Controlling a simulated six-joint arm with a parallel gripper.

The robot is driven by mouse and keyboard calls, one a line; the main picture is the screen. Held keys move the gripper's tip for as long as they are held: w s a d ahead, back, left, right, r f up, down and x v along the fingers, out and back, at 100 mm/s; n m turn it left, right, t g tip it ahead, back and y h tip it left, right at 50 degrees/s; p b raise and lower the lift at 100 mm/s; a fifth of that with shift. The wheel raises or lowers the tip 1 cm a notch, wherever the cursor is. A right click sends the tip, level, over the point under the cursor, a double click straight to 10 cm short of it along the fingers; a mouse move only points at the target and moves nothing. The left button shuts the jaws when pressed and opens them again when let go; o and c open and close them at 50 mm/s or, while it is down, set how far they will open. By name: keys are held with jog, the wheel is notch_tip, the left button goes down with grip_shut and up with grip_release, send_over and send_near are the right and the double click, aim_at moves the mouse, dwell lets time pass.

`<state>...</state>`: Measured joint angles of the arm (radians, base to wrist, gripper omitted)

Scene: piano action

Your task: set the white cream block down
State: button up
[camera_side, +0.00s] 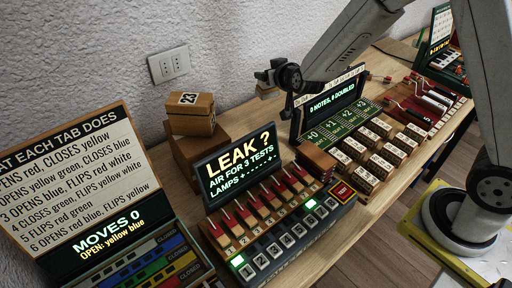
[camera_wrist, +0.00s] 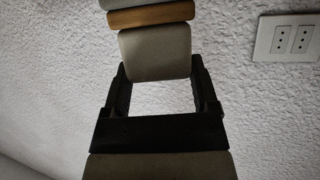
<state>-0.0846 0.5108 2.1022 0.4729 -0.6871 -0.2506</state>
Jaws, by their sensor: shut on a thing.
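In the wrist view my gripper (camera_wrist: 160,85) has its black fingers on both sides of a pale, cream-grey block (camera_wrist: 155,52), the white cream block, and is shut on it. Beyond the block, a tan-orange band (camera_wrist: 150,17) and another pale piece (camera_wrist: 145,4) run to the top edge; I cannot tell whether they are part of it. In the side view my gripper (camera_side: 264,76) is in front of the wall, left of the "0 NOTES, 0 DOUBLED" screen (camera_side: 335,105).
The wooden table (camera_side: 160,160) is crowded. It bears the "LEAK ?" console (camera_side: 240,165), a wooden box marked 23 (camera_side: 190,113), numbered wooden blocks (camera_side: 365,155), a red rack (camera_side: 415,105) and a sign (camera_side: 75,180). A wall socket (camera_side: 169,64) is behind.

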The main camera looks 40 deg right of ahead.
jog(key=w+d+m+g+h, duration=0.6)
jog(key=d+m+h, duration=0.2)
jog(key=m, duration=0.1)
jog(key=shift+s+f+m+g+h, duration=0.4)
jog(key=shift+f+m+g, duration=0.5)
jog(key=shift+m+g, duration=0.2)
jog(key=shift+s+f+m+g+h, duration=0.25)
jog(key=shift+f+m+g+h, duration=0.15)
jog(key=shift+f+m+g, duration=0.75)
jog(key=shift+s+f+m+g+h, duration=0.4)
jog(key=shift+f+m+g, duration=0.25)
jog(key=shift+m+g, duration=0.45)
jog(key=shift+f, duration=0.1)
notch_tip(320, 180, down, 6)
jog(key=shift+f, duration=0.1)
jog(key=shift+f, duration=1.8)
jog(key=shift+f, duration=0.2)
